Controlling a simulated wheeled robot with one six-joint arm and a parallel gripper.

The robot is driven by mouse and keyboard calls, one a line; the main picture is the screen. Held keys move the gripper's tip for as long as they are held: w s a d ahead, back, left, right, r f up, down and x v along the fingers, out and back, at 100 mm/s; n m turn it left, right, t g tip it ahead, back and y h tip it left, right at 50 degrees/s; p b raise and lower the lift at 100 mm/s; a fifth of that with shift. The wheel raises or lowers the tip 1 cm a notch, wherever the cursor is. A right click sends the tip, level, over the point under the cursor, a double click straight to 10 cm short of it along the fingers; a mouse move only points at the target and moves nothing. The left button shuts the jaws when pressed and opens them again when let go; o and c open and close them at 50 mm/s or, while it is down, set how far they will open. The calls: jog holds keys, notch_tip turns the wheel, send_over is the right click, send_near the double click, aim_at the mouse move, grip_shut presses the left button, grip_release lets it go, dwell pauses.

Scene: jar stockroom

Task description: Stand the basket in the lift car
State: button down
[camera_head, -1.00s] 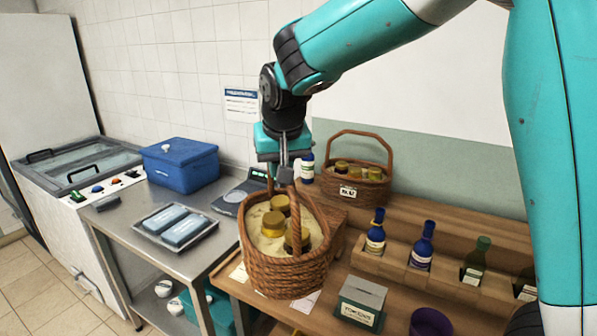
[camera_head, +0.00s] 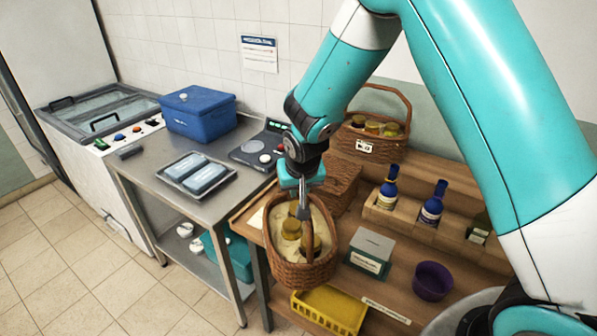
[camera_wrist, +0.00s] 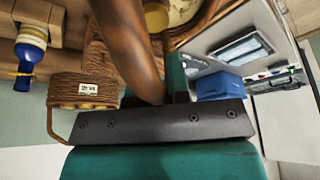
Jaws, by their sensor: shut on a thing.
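The brown wicker basket (camera_head: 291,272) hangs by its handle from my gripper (camera_head: 304,200), in front of the wooden bench's left end. It looks upright and has a pale lining and jars with yellow lids in it. In the wrist view the thick brown handle (camera_wrist: 128,42) runs into my shut jaws (camera_wrist: 172,88). The handle hides part of the basket there. I cannot pick out a lift car for certain. A white cabinet (camera_head: 133,190) with glass lids and coloured buttons stands at the far left.
A steel table (camera_head: 206,209) holds a blue box (camera_head: 199,113), a tray with blue packs (camera_head: 221,182) and a scale (camera_head: 262,150). A second basket (camera_head: 352,146), bottles and a purple bowl (camera_head: 433,280) are on the bench. A yellow crate (camera_head: 330,309) sits low in front. The tiled floor at left is clear.

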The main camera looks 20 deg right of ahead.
jog(key=shift+f, duration=0.35)
jog(key=c, duration=1.1)
grip_release()
jog(key=shift+f, duration=0.15)
